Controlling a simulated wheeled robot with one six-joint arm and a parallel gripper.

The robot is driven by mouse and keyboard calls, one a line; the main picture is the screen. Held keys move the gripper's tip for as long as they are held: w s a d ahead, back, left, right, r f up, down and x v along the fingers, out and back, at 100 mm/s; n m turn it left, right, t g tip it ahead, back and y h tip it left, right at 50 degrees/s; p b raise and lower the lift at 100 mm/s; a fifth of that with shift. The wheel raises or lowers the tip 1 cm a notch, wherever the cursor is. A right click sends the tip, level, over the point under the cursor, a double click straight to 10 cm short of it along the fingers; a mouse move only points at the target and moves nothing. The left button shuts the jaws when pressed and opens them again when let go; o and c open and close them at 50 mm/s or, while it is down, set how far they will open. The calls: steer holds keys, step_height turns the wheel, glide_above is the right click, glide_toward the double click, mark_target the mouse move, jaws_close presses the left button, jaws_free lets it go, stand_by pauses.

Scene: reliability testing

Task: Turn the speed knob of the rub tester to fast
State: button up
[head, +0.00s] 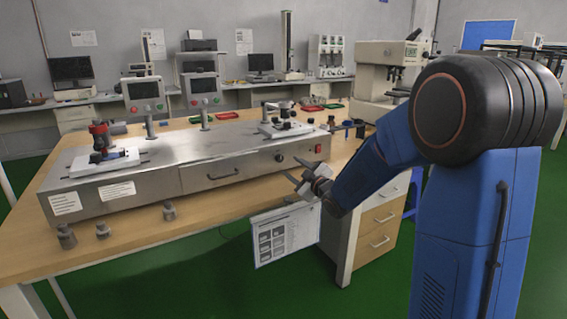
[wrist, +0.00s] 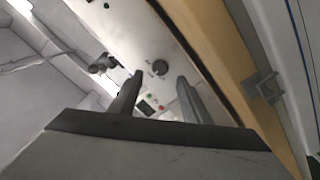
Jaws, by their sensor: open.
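The rub tester is a long metal machine (head: 140,185) on a wooden-topped bench. My gripper (head: 306,180) is open and empty in front of the panel's right end, apart from the knob. Its two fingers (wrist: 157,92) are spread in the wrist view.
A hanging sheet (head: 286,236) is at the bench front below my gripper. Drawers (head: 378,225) stand under the bench's right side. Two screens (head: 144,88) rise behind the tester. A microscope-like device (head: 390,68) stands at the back right. The space before the panel is clear.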

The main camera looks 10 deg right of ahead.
mark_target(281, 160)
steer(key=x, duration=0.7)
steer(key=c, duration=1)
